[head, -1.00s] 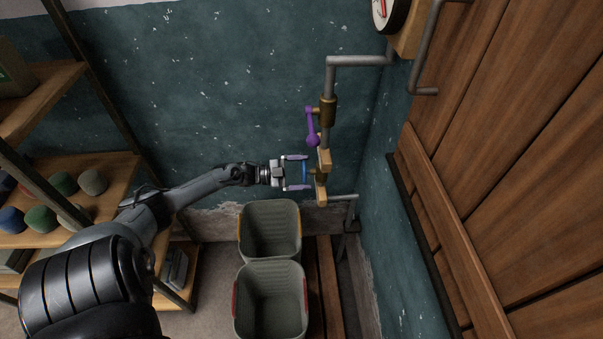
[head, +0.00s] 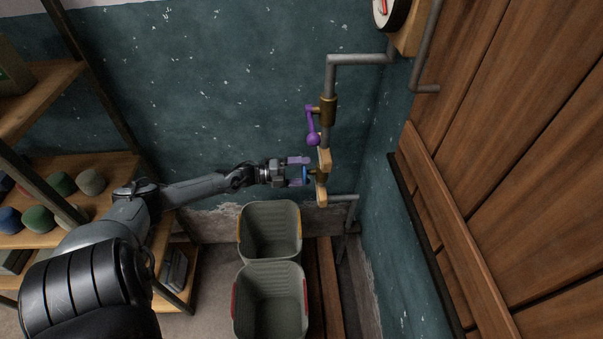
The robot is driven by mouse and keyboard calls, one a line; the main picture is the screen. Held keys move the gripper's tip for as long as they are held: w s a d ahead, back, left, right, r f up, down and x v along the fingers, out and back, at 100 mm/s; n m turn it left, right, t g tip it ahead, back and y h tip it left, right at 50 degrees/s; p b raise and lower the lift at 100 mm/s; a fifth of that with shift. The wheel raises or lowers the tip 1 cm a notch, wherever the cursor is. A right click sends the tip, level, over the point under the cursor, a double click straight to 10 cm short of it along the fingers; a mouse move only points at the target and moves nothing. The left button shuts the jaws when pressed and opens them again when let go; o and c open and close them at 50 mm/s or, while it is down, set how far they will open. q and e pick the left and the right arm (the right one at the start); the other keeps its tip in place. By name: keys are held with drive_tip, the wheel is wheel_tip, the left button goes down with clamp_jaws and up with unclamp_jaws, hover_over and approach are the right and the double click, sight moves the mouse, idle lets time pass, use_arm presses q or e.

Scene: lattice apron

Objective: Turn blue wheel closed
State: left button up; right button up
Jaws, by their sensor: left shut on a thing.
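The blue wheel (head: 305,174) is small and seen nearly edge-on, on a brass valve (head: 314,174) at the pipe in the middle of the head view. My left gripper (head: 301,173) reaches in from the left, its two fingers above and below the wheel, and is shut on it. The fingers hide part of the wheel's rim. How far the wheel is turned cannot be told. My right gripper is not in view.
A purple lever (head: 312,125) sits on the pipe (head: 328,85) just above the wheel. Two grey bins (head: 270,205) stand below. A shelf (head: 100,165) with several rounded items is at left. A plank door (head: 500,150) fills the right. A gauge (head: 388,12) is at top.

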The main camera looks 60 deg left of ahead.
use_arm(q)
drive_tip(key=m+b, duration=0.1)
drive_tip(key=m, duration=1.1)
drive_tip(key=shift+m+b, duration=0.4)
drive_tip(key=shift+r+m, duration=0.15)
drive_tip(key=shift+m, duration=1.45)
drive_tip(key=shift+d+m, duration=0.1)
drive_tip(key=shift+m, duration=0.2)
drive_tip(key=o, duration=0.7)
drive_tip(key=p+v, duration=0.1)
drive_tip(key=v, duration=1)
drive_tip(key=shift+p, duration=0.35)
